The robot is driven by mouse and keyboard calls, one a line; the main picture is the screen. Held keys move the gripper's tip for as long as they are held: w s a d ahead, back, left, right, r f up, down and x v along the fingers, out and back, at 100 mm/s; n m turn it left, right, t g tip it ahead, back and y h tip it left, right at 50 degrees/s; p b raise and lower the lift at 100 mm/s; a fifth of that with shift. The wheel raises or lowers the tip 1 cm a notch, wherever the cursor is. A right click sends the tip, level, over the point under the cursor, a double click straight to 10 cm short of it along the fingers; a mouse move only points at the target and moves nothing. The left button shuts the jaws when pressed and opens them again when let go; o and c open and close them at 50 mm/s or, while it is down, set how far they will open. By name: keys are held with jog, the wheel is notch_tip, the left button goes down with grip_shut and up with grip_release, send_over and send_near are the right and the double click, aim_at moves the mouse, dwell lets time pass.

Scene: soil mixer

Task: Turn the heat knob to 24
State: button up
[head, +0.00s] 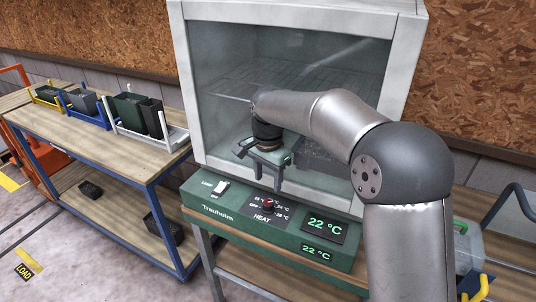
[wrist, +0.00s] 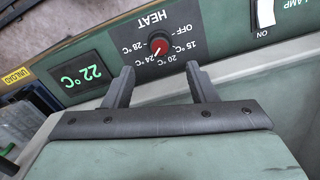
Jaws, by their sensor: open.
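The heat knob (head: 269,203) is a small red-and-black dial on the green front panel, below the glass chamber. In the wrist view, which is upside down, the knob (wrist: 158,44) sits among temperature labels from 15 to 28 °C and OFF. Its pointer looks turned toward the 20–24 °C labels, but the exact setting is too small to read. My gripper (head: 260,172) is open and empty, above and in front of the knob. In the wrist view its fingertips (wrist: 160,68) lie either side of the knob's line, apart from it.
A large display (head: 320,226) and a smaller display (head: 317,252) right of the knob both read 22 °C. A white lamp switch (head: 221,188) is left of the knob. The glass chamber (head: 215,85) rises behind my gripper. A workbench (head: 90,135) with bins stands at left.

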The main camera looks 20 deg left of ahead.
notch_tip(320, 180, up, 9)
dwell(0.4)
